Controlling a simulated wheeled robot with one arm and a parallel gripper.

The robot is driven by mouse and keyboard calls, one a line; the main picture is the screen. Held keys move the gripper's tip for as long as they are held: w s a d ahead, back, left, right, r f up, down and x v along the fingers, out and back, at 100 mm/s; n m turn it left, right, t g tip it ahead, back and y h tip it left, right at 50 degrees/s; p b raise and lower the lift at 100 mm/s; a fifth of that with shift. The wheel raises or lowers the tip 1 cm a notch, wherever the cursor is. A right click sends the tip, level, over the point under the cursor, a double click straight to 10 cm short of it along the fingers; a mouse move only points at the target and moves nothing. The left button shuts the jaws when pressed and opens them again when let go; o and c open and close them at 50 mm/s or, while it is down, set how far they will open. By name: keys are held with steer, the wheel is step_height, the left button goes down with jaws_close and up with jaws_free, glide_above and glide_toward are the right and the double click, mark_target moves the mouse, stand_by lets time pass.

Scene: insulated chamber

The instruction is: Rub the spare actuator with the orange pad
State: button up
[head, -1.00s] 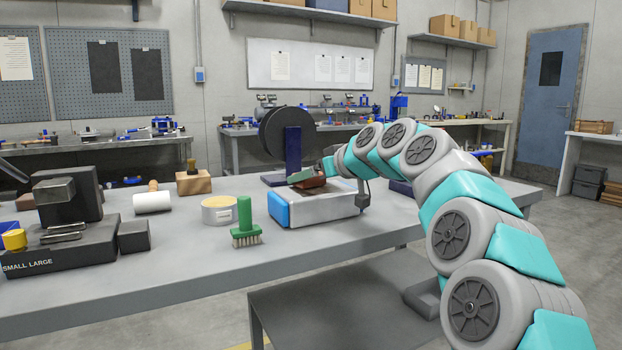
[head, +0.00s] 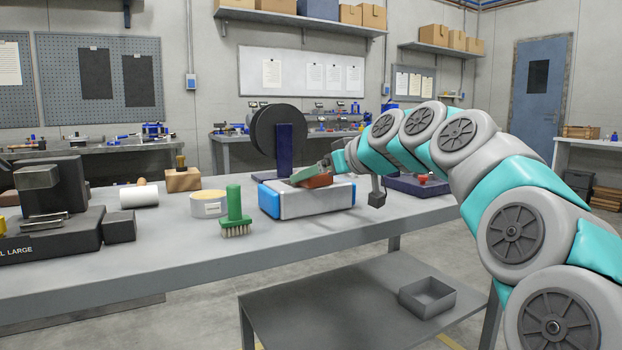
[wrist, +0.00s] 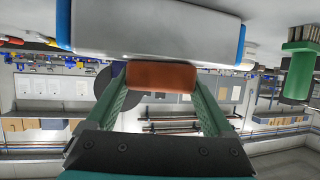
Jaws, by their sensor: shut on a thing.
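The spare actuator (head: 310,202) is a pale grey box with blue ends, lying on the grey workbench. It also shows across the top of the wrist view (wrist: 155,28). My gripper (head: 310,175) has green fingers and is shut on the orange pad (head: 318,182), a reddish-orange block. In the wrist view the pad (wrist: 160,76) sits between both fingertips, right against the actuator's edge. In the head view the pad is at the actuator's top, right of its middle. The fingers hide part of the pad, and whether it presses on the surface is hard to tell.
A green brush (head: 235,212) stands just left of the actuator, with a round tin (head: 208,205) behind it. A dark reel on a blue stand (head: 283,150) rises behind. A dark blue tray (head: 415,186) lies to the right. The bench front is clear.

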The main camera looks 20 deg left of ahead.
steer(key=shift+s+d+f, duration=0.1)
steer(key=shift+s+f, duration=0.1)
steer(key=shift+s+a+r, duration=0.2)
steer(key=shift+s+a, duration=0.3)
steer(key=shift+s, duration=0.1)
steer(key=shift+w+a+r+p, duration=0.1)
steer(key=shift+w+a+p, duration=0.55)
steer(key=shift+w+a, duration=0.75)
steer(key=shift+w+a+p, duration=0.65)
steer(key=shift+w+a, duration=0.5)
steer(key=shift+a, duration=0.4)
steer(key=shift+r+p, duration=2.15)
steer(key=shift+r, duration=0.8)
step_height(320, 180, up, 3)
steer(key=shift+p, duration=1.1)
